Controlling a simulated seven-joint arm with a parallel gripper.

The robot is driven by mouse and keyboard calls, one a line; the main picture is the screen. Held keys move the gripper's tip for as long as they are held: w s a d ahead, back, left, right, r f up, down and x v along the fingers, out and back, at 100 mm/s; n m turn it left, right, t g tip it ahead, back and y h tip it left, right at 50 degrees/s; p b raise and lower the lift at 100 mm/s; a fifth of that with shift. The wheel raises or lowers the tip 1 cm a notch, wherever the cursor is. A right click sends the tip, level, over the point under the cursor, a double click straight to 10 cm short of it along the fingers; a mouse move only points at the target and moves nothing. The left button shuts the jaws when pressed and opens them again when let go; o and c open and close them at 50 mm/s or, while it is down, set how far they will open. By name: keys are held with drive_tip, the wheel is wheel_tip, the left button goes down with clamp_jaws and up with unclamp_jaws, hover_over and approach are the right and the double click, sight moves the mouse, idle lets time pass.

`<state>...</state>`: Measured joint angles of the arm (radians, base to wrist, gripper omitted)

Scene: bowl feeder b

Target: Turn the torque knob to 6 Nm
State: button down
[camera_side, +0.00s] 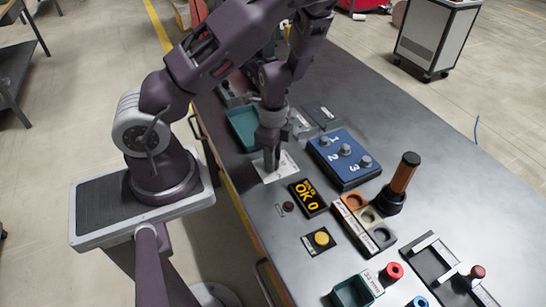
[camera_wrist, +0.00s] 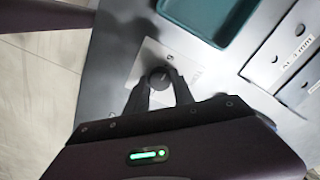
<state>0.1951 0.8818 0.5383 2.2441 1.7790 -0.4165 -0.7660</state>
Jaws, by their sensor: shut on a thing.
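The torque knob (camera_wrist: 159,77) is a small dark round knob in the middle of a pale dial plate (camera_wrist: 150,58). In the side view the dial plate (camera_side: 278,167) lies flat on the bench, left of the black display. My gripper (camera_wrist: 160,80) points down over the plate and is shut on the knob, one finger on each side. In the side view my gripper (camera_side: 271,168) hides the knob. The scale marks and the knob's pointer are too small or covered to read, so I cannot tell its setting.
A teal tray (camera_side: 243,129) lies just behind my gripper. A blue block numbered 1, 2, 3 (camera_side: 343,158) stands to the right. A black display reading OK 0 (camera_side: 308,198), a yellow button (camera_side: 321,238) and an orange-and-black post (camera_side: 401,183) are nearer the front and right.

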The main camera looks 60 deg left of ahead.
drive_tip(key=shift+n, duration=0.6)
drive_tip(key=c, duration=1.1)
unclamp_jaws()
wheel_tip(320, 180, up, 7)
drive_tip(key=shift+r, duration=0.1)
